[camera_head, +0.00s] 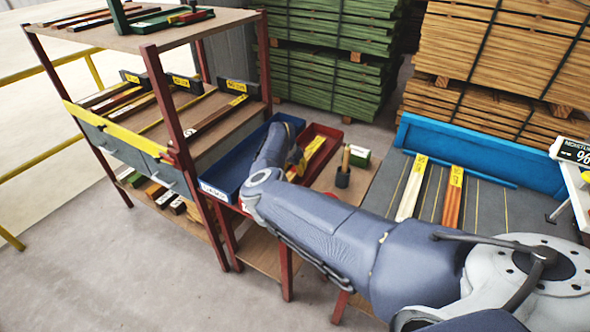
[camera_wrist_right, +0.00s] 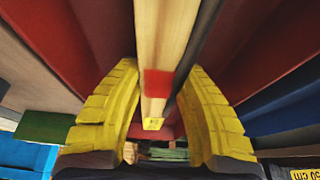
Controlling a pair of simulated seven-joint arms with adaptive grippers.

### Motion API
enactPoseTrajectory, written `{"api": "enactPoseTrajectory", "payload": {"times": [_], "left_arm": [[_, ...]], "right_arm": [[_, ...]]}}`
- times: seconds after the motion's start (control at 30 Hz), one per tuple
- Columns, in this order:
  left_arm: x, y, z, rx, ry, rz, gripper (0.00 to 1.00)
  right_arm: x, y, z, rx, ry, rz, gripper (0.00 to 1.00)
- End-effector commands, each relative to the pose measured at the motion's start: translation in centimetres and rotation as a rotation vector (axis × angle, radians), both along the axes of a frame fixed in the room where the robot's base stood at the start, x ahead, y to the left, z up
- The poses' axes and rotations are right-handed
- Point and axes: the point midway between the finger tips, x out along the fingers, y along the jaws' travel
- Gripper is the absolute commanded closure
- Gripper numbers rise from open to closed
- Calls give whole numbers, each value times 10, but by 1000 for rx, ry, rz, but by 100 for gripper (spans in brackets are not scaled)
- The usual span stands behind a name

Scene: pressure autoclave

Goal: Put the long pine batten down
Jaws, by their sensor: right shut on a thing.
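My right gripper (camera_head: 297,160) reaches down over the red tray (camera_head: 330,134); my arm hides much of it in the head view. In the right wrist view its yellow fingers (camera_wrist_right: 160,70) are shut on a pale pine batten (camera_wrist_right: 165,35) with a red band and a small yellow tag. Red walls (camera_wrist_right: 75,45) show on both sides of the batten there. I cannot tell whether the batten touches the tray floor. My left gripper is not in view.
A blue tray (camera_head: 226,178) lies left of the red one. A dark cup (camera_head: 343,177) and a green-and-white box (camera_head: 357,156) stand to its right. Two tagged battens, one pale (camera_head: 411,190) and one orange (camera_head: 453,200), lie on the grey bed. A shelf rack (camera_head: 165,100) stands left.

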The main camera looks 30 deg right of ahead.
Motion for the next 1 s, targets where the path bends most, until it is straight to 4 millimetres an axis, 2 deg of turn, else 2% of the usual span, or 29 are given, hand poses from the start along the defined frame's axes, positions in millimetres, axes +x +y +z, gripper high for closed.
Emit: {"api": "enactPoseTrajectory", "payload": {"times": [0.47, 0.5, 0.6, 0.63, 1.0], "left_arm": [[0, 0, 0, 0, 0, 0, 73], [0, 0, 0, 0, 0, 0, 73], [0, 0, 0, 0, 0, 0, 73], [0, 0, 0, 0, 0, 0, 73], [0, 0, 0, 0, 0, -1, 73]], "right_arm": [[0, 0, -5, -1, 0, 0, 100], [0, 0, -5, 0, 0, 0, 57], [0, 0, -5, 0, 0, 0, 45], [0, 0, -5, 0, 0, 0, 43], [0, 1, 1, 0, -2, -1, 43]]}}
